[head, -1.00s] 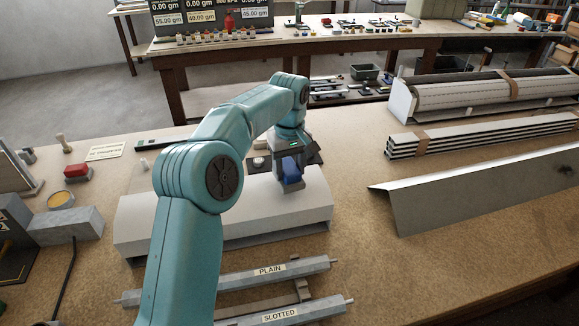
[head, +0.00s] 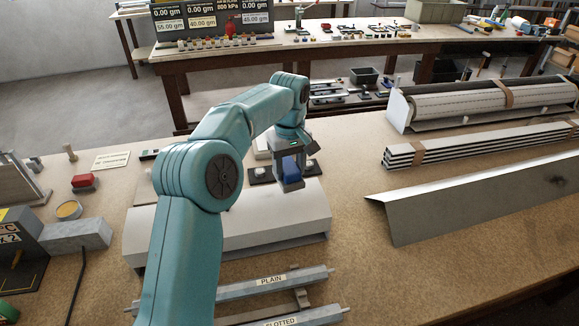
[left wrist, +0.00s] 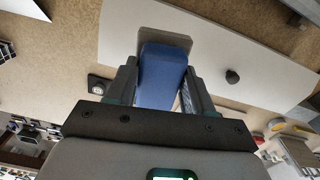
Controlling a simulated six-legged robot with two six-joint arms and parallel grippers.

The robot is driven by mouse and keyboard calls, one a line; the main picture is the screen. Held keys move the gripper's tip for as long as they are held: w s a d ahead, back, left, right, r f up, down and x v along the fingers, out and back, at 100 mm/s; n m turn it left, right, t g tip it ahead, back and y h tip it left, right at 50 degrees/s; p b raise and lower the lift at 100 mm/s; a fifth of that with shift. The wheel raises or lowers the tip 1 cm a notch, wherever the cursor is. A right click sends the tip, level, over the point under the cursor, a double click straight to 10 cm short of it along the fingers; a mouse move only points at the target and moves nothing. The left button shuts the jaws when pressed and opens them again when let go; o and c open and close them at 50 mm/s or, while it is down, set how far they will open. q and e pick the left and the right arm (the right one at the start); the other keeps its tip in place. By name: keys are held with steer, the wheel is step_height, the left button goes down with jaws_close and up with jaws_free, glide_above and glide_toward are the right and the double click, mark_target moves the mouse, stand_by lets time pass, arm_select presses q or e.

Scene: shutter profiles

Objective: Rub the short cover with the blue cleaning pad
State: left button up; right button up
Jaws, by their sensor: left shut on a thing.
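The short cover (head: 250,215) is a pale, box-like panel lying on the bench, left of the middle in the head view. My left arm crosses in front of it and hides part of it. My left gripper (head: 290,180) is shut on the blue cleaning pad (head: 291,166), near the far edge of the cover's top. In the left wrist view the blue block with its grey plate (left wrist: 163,75) sits between the two fingers, with the pale cover (left wrist: 245,42) behind it. I cannot tell whether the pad touches the cover. My right gripper is not in view.
Bars labelled PLAIN (head: 273,279) and SLOTTED lie in front of the cover. A long angled cover (head: 480,195), strapped strips (head: 470,150) and a roller assembly (head: 480,98) lie at right. A red button (head: 83,182) and grey block stand at left.

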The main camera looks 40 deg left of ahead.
arm_select(q)
steer(key=shift+w+f, duration=0.15)
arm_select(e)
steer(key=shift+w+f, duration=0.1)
arm_select(q)
steer(key=shift+n, duration=0.3)
steer(key=shift+n, duration=1)
steer(key=shift+w+d+n, duration=0.3)
steer(key=shift+w+n, duration=0.15)
steer(key=shift+n, duration=0.55)
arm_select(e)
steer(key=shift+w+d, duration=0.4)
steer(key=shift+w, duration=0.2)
arm_select(q)
steer(key=shift+w+d+r, duration=0.1)
steer(key=shift+r, duration=0.1)
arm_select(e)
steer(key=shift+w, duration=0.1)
